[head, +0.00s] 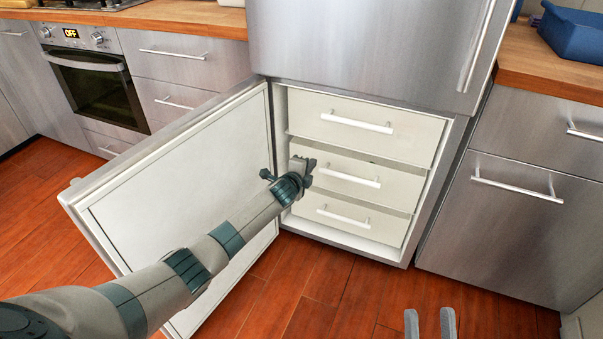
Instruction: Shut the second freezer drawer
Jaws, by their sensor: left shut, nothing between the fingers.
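The freezer compartment stands open with three white drawers stacked inside. The second drawer (393,190) is the middle one, with a white bar handle (347,179). It looks about in line with the other drawers; a small gap at its depth is hard to judge. My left gripper (311,166) is shut and empty at the left end of the second drawer's front, left of its handle. I cannot tell whether it touches the front. My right gripper (430,322) is low at the bottom edge, its two fingers apart, away from the freezer.
The top drawer (402,137) and bottom drawer (385,226) sit above and below. The freezer door (180,185) is swung wide open to the left, with my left arm passing in front of it. Steel cabinets flank the fridge. The wooden floor (330,290) in front is clear.

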